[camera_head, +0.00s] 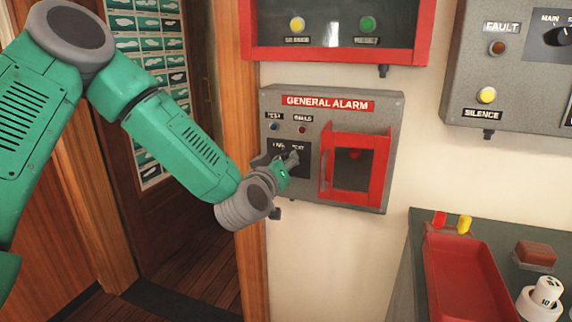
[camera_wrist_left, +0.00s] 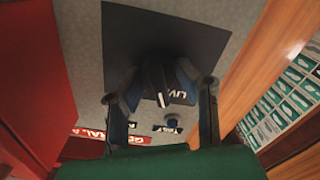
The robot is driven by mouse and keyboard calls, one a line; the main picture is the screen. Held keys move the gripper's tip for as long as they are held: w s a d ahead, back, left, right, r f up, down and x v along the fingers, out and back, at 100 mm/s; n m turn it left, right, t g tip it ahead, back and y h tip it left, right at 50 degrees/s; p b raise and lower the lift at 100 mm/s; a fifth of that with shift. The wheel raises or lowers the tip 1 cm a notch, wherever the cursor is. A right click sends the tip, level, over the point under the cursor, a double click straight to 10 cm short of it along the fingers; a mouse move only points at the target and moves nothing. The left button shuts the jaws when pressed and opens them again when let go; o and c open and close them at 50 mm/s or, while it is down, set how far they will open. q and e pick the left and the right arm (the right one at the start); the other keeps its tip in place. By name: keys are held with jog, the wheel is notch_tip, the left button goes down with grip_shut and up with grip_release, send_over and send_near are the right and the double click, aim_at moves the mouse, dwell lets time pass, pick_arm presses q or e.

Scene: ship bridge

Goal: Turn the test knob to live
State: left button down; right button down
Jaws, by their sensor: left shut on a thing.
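The general alarm panel (camera_head: 360,116) is a grey box on the wall. On its left half is a black plate (camera_head: 303,170) with small labels, mostly hidden behind my left gripper (camera_head: 291,161). In the left wrist view the dark test knob (camera_wrist_left: 158,78) sits on the black plate (camera_wrist_left: 200,38), between the two fingers of my left gripper (camera_wrist_left: 160,88). The gripper is shut on the knob. The knob's white pointer mark points down in that view, and the "LIVE" label shows just right of it. The other label is hidden there. My right gripper is not in view.
A red-framed cover (camera_head: 382,165) is on the panel's right half. A red-framed box (camera_head: 340,55) hangs above, and a grey fault panel (camera_head: 500,75) is at upper right. A console with a red tray (camera_head: 465,275) stands at lower right. A wooden door frame (camera_head: 250,270) is at left.

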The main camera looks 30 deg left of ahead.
pick_arm(q)
jog(key=shift+a+n, duration=0.1)
jog(key=shift+n, duration=1)
jog(key=c, duration=1.2)
grip_release()
jog(key=shift+s+a, duration=0.1)
jog(key=v, duration=1.1)
jog(key=shift+s+f, duration=0.15)
jog(key=shift+s, duration=0.25)
